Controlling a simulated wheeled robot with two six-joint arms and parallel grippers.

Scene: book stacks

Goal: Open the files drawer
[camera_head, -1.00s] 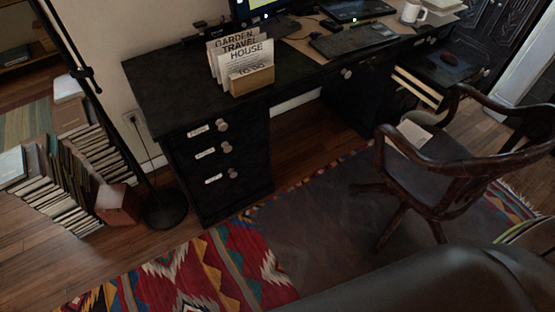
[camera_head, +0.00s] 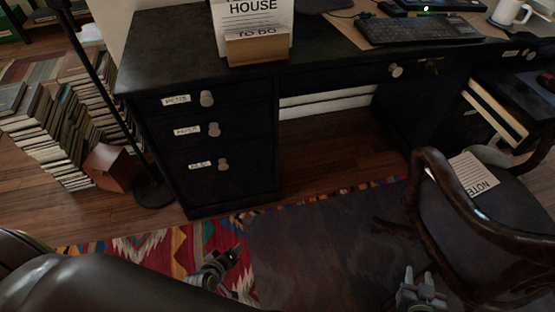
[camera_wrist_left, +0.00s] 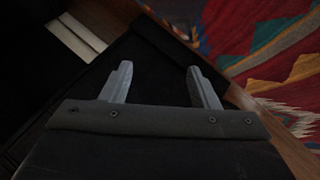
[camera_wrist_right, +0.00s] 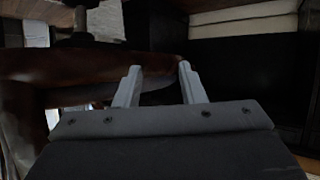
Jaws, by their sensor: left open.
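The files drawer (camera_head: 210,178) is the lowest of three labelled drawers at the left end of a black desk. It is shut, flush with the front, and has a round pale knob (camera_head: 223,164) beside a "FILES" label. My left gripper (camera_head: 232,255) is low over the rug in front of the drawers, apart from the knob. Its fingers stand apart and empty in the left wrist view (camera_wrist_left: 160,75). My right gripper (camera_head: 420,280) is at the bottom right by the chair. Its fingers are apart and empty in the right wrist view (camera_wrist_right: 158,72).
A wooden armchair (camera_head: 470,220) with a notepad on its seat stands at the right. A black lamp pole and base (camera_head: 152,190) and stacks of books (camera_head: 60,140) stand left of the desk. The patterned rug (camera_head: 150,250) before the drawers is clear of objects.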

